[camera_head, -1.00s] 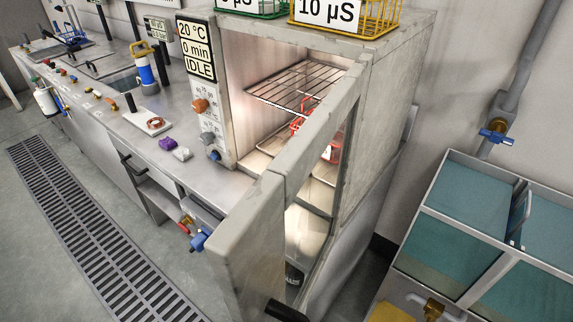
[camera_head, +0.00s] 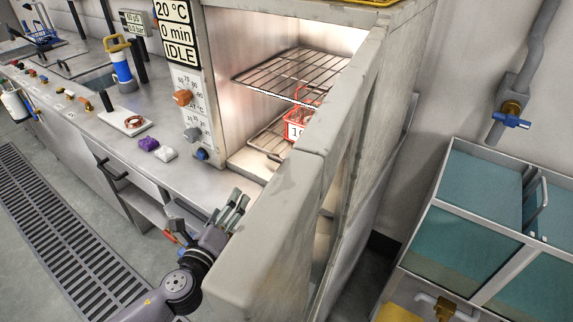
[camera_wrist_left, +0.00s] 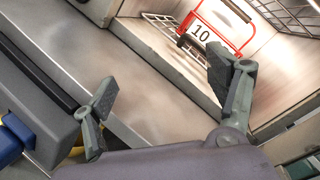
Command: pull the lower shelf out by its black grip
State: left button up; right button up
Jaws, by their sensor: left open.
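The lower shelf (camera_head: 262,139) is a wire rack inside the open, lit oven chamber, below the upper wire shelf (camera_head: 285,75). A red wire basket (camera_head: 299,124) labelled 10 stands on the lower shelf, partly hidden by the door in the head view. The basket also shows in the left wrist view (camera_wrist_left: 205,33). My left gripper (camera_head: 236,208) is open and empty, in front of the chamber's opening, beside the door. In the left wrist view its spread fingers (camera_wrist_left: 161,78) point towards the chamber. My right gripper is not in view.
The open oven door (camera_head: 285,215) stands close to the right of my left gripper. Blue-lidded tanks (camera_head: 480,190) stand at the right.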

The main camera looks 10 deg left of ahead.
pick_arm(q)
jog(key=shift+o, duration=1.3)
jog(key=d+r+m+h, duration=0.1)
jog(key=m, duration=0.2)
jog(key=d+m+h, duration=0.1)
jog(key=m+h, duration=0.1)
jog(key=m, duration=0.1)
jog(key=w+d+r+m+h, duration=0.1)
jog(key=m, duration=0.2)
jog(key=shift+r+m, duration=0.3)
jog(key=shift+o, duration=0.7)
jog(key=m, duration=0.1)
jog(key=m+h, duration=0.1)
jog(key=f+m+h, duration=0.1)
jog(key=shift+w+d+m+g, duration=0.15)
jog(key=shift+d+m+g, duration=0.2)
jog(key=shift+m+g, duration=0.05)
jog(key=shift+w, duration=0.2)
jog(key=p+x, duration=0.1)
jog(key=x, duration=0.4)
jog(key=shift+w+d+r+p, duration=0.25)
jog(key=shift+w+d+p, duration=0.05)
jog(key=shift+w+p, duration=0.05)
jog(key=x, duration=1.1)
jog(key=shift+d+f+b, duration=0.1)
jog(key=shift+f+b, duration=0.1)
jog(key=shift+b, duration=0.2)
jog(key=c, duration=1.5)
